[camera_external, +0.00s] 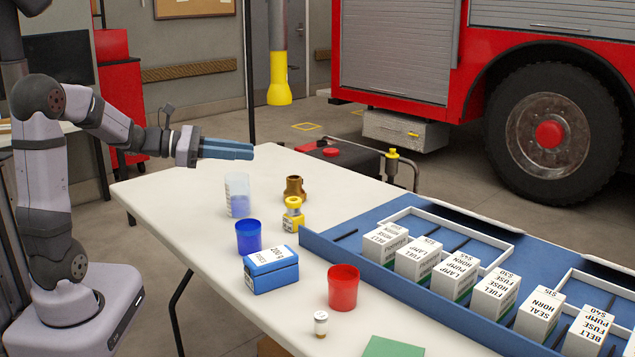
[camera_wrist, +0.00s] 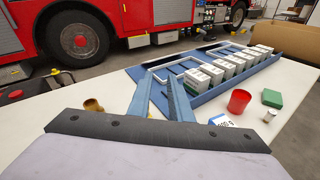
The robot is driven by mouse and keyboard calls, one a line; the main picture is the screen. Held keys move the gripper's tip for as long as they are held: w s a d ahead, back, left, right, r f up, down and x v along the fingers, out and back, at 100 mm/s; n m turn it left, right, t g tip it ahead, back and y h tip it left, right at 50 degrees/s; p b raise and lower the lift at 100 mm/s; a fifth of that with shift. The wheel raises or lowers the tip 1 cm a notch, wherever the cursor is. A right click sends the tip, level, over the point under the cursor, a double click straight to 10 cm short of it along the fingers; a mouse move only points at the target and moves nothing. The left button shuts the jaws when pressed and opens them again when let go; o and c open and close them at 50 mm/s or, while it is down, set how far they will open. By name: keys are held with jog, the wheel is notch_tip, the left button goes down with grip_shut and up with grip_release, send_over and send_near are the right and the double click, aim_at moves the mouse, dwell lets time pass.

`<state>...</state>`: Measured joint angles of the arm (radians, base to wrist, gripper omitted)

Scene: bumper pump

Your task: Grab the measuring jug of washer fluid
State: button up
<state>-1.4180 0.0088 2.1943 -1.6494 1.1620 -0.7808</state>
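The measuring jug (camera_external: 237,196) is a clear, pale container with light blue fluid in it. It stands upright on the white table, near its far left part, in the external view. My gripper (camera_external: 250,151) has blue fingers and is above the table, higher than the jug and apart from it. In the wrist view the two fingers (camera_wrist: 158,77) stand apart with nothing between them, so it is open and empty. The jug does not show in the wrist view.
Near the jug stand a blue cup (camera_external: 249,236), a brown fitting (camera_external: 294,188) and a yellow-capped bottle (camera_external: 292,215). A blue box (camera_external: 271,270), red cup (camera_external: 343,288) and small vial (camera_external: 320,324) lie nearer. A blue tray (camera_external: 455,318) with several white boxes is at right.

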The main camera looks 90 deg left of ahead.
jog(key=s+a+n+y+b, duration=0.3)
jog(key=s+a+n+y, duration=0.2)
jog(key=s+a, duration=0.3)
jog(key=p, duration=0.1)
send_near(241, 197)
jog(key=w, duration=0.1)
jog(key=w+r, duration=0.1)
jog(key=w, duration=0.1)
jog(key=w+d, duration=0.1)
jog(key=shift+w+d+r, duration=0.15)
jog(key=shift+w, duration=0.2)
jog(key=shift+p+x, duration=0.5)
jog(key=shift+x, duration=5.5)
jog(key=shift+s, duration=0.1)
grip_shut()
